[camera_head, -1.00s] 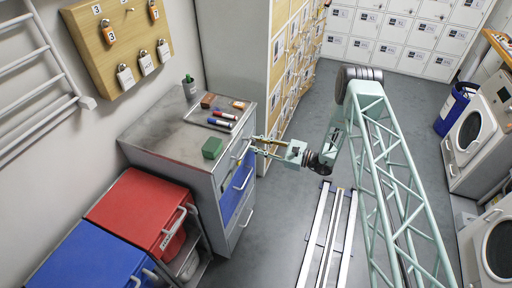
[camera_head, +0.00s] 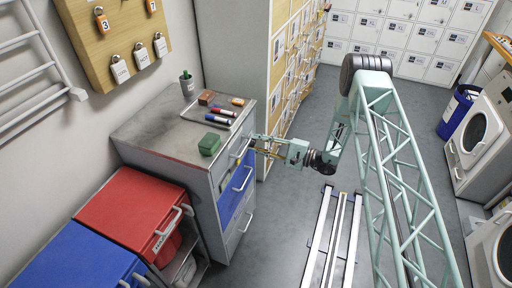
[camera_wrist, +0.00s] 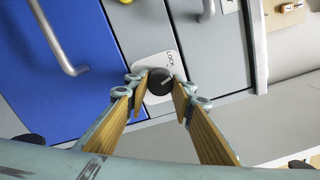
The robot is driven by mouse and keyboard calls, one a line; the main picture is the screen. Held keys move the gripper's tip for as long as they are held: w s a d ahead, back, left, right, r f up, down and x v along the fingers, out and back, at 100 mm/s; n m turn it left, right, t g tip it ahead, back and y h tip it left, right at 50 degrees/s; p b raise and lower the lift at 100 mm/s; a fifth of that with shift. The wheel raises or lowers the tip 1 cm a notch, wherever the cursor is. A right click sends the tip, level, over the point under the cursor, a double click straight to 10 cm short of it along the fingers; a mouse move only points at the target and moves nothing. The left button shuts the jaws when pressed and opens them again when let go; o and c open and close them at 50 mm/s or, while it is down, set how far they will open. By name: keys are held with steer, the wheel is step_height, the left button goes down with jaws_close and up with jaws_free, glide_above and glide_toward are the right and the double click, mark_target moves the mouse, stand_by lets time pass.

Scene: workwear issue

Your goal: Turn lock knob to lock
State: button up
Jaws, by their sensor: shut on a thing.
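The lock knob (camera_wrist: 160,83) is round and black with a pale pointer line. It sits on a white plate (camera_wrist: 146,62) marked LOCK, on the grey front of the drawer cabinet beside a blue drawer (camera_wrist: 62,62). The pointer line slants toward the right in the wrist view, not straight at the word. My gripper (camera_wrist: 159,94) has one fingertip on each side of the knob and is shut on it. In the head view my gripper (camera_head: 254,143) is at the cabinet's upper front, where the knob is too small to make out.
Drawer handles (camera_head: 243,178) stick out close below my gripper. Red (camera_head: 125,210) and blue (camera_head: 75,262) bins stand beside the cabinet.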

steer(key=n+b, duration=0.3)
steer(key=n, duration=0.2)
steer(key=shift+b, duration=0.4)
stand_by(0.3)
steer(key=o, duration=0.8)
steer(key=shift+o, duration=0.2)
steer(key=shift+d, duration=0.1)
steer(key=v, duration=1.1)
steer(key=shift+s+d, duration=0.15)
steer(key=shift+d, duration=0.2)
steer(key=shift+r, duration=0.15)
